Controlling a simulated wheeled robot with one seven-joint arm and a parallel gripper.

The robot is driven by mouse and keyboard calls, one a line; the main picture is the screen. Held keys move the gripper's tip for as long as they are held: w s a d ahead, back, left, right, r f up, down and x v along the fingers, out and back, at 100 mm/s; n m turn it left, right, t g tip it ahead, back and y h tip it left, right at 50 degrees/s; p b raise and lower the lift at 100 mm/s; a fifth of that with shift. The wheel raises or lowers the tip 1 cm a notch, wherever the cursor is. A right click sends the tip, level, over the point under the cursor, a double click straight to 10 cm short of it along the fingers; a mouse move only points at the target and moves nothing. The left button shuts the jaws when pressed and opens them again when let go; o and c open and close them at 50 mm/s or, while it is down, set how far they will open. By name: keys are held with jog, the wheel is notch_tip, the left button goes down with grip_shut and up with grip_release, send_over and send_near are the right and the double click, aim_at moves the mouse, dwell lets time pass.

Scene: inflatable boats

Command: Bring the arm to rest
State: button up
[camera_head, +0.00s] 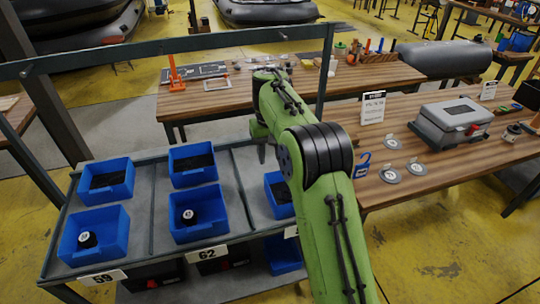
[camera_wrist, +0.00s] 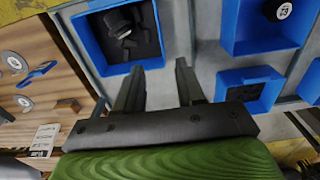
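The fingers are over the grey rack surface, near the edge of a blue bin (camera_wrist: 98,53) that holds dark pieces. That bin shows partly in the head view (camera_head: 281,208), beside my arm.
The grey rack (camera_head: 139,213) holds several blue bins, two with a black round item each (camera_head: 87,239) (camera_head: 189,216). To the right, a wooden bench (camera_head: 432,170) bears a grey case (camera_head: 451,122), metal discs (camera_head: 390,176) and a blue hook (camera_head: 362,166). A rack bar (camera_head: 180,47) crosses above.

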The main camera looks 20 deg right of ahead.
jog(key=s+r+t+p, duration=0.1)
jog(key=s+r+t, duration=0.2)
jog(key=s+r, duration=0.9)
jog(key=s+f+t+p, duration=0.1)
jog(key=s+f, duration=0.3)
jog(key=s, duration=1.7)
jog(key=shift+a+t, duration=0.4)
jog(key=shift+t, duration=0.4)
